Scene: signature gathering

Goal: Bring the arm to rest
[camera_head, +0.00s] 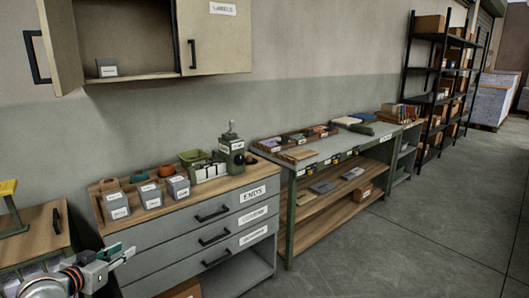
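My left arm comes in at the bottom left corner. Its gripper (118,253) is beside the left front of the drawer cabinet (215,225), low in the picture. It is small and seen at an angle, so I cannot tell whether its fingers are open or shut. I see nothing clearly held in it. My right gripper is not in view.
Grey labelled boxes (178,188) and a green device (231,148) stand on the cabinet's wooden top. An open wall cupboard (216,40) hangs above. A long workbench (320,148) and black shelving (432,95) stand to the right. The concrete floor (420,220) at right is clear.

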